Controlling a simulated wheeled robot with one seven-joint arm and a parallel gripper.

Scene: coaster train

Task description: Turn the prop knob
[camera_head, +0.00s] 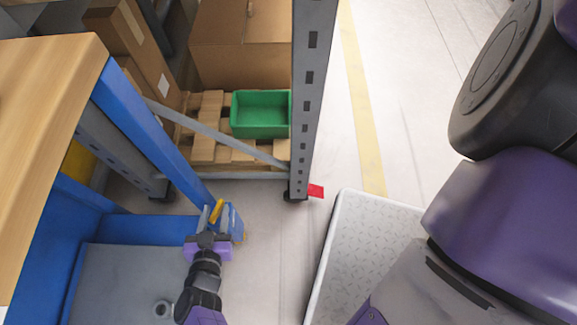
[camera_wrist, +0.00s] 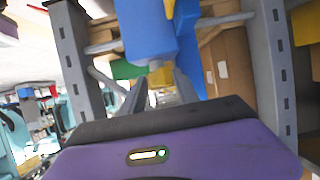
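A small yellow piece (camera_head: 217,210), which looks like the prop knob, shows at the bottom of the blue bench leg, beside a blue part (camera_head: 236,222). In the wrist view, a yellow patch (camera_wrist: 161,76) shows beyond and between my fingertips, below a large blue part (camera_wrist: 147,32). My gripper (camera_head: 212,218) is at the foot of the bench leg, close to the yellow piece. Its two grey fingers stand apart in the wrist view (camera_wrist: 161,86). I cannot tell whether either finger touches the yellow piece.
The blue bench has a wooden top (camera_head: 45,120) at the left and a grey lower shelf (camera_head: 115,280). A grey rack post (camera_head: 305,100) stands beyond my gripper, with a green bin (camera_head: 262,114) and a cardboard box (camera_head: 240,50) behind it. Clear floor (camera_head: 270,235) lies to the right.

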